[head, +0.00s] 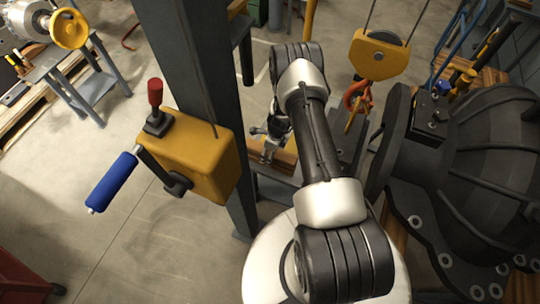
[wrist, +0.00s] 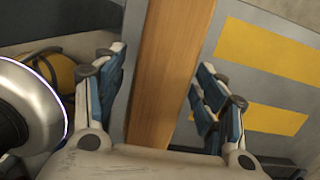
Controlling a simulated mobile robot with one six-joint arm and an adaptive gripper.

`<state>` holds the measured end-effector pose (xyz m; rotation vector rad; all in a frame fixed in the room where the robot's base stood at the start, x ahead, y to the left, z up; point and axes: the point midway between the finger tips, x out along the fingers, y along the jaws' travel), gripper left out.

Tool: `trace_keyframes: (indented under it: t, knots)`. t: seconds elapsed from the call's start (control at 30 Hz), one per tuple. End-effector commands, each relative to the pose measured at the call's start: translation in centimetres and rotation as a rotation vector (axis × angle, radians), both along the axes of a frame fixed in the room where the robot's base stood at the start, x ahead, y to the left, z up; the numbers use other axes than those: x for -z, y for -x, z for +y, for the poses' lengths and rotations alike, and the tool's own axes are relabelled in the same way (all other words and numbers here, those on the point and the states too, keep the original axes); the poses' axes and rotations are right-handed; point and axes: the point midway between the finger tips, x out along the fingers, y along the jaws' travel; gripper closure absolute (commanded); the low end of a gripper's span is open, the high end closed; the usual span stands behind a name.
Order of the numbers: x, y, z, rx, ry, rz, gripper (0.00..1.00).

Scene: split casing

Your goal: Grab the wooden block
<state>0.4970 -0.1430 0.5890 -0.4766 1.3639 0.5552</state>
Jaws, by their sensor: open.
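The wooden block (wrist: 172,62) is a long orange-brown bar. In the wrist view it runs from the top edge down to my gripper's palm. My gripper (wrist: 160,72) is open, with one blue-padded finger to the left of the block and the other to its right. Gaps show between the fingers and the wood, and the block's near end is hidden by the palm. In the head view my gripper (head: 267,140) is small and partly hidden behind my arm. A brown wooden piece (head: 284,159), likely the same block, shows just beside it.
A grey column (head: 194,70) with a yellow winch box (head: 195,155) and blue-handled crank (head: 112,182) stands left of my arm. A yellow hoist block (head: 379,55) with an orange hook hangs to the right. A large dark ribbed casing (head: 480,150) fills the right side.

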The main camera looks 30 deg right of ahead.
Motion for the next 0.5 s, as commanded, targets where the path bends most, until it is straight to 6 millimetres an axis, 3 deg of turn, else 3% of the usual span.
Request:
trace_keyframes:
  t: [0.23,0.5]
  knots:
    - [0.16,-0.11,0.00,0.000,0.000,-0.001,0.36]
    - [0.15,-0.09,-0.01,0.000,0.000,-0.001,0.54]
